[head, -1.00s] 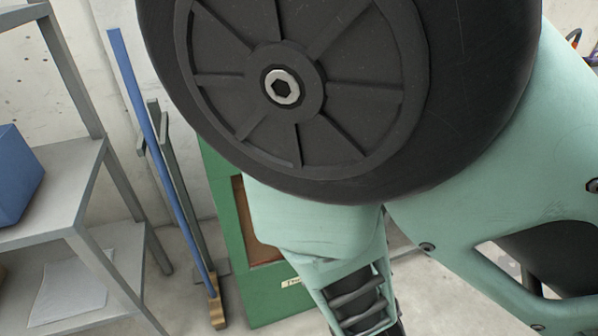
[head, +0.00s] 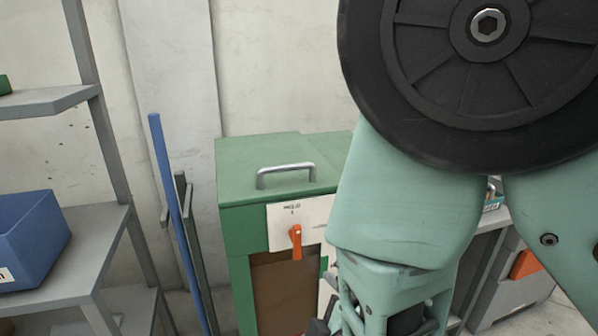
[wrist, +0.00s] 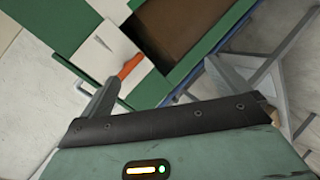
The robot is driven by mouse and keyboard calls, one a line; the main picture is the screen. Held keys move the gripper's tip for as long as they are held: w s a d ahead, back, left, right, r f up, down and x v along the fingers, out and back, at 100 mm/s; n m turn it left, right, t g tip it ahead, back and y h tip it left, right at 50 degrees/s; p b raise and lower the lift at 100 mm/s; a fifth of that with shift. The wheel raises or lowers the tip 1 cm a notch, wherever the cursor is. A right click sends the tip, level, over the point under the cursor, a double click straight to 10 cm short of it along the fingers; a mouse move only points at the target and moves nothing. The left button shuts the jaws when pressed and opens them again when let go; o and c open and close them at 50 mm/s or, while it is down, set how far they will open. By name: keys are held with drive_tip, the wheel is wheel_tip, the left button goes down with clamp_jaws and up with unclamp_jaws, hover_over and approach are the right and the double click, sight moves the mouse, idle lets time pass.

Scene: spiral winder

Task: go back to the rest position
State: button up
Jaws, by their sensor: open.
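My gripper (wrist: 163,76) is open and empty in the wrist view, with its fingers spread to the left and right. In that view it faces the front of the green cabinet (wrist: 60,85), which appears tilted, but I cannot tell the distance. The cabinet also shows in the head view (head: 236,230), with a grey handle on top and an orange lever (head: 296,240) on a white plate above a brown panel. The lever also shows in the wrist view (wrist: 130,66), apart from the fingers. In the head view my arm fills the right side and mostly hides my gripper.
A grey shelf (head: 85,255) with a blue bin (head: 35,235) stands at the left. A blue pole (head: 170,200) leans by the wall between shelf and cabinet. Behind my arm at the right is a grey bench or unit (head: 500,280) with an orange item.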

drive_tip(key=s+d+r+m+g+h+p, duration=0.1)
drive_tip(key=s+d+r+m+g+p, duration=0.1)
drive_tip(key=s+d+r+m+g, duration=0.2)
drive_tip(key=s+d+r+m+g+h+p, duration=0.1)
drive_tip(key=s+d+r+m+g, duration=0.3)
drive_tip(key=s+r, duration=0.7)
drive_tip(key=d+g, duration=0.2)
drive_tip(key=g, duration=0.2)
drive_tip(key=shift+h+p, duration=0.35)
drive_tip(key=shift+h, duration=0.05)
idle(0.4)
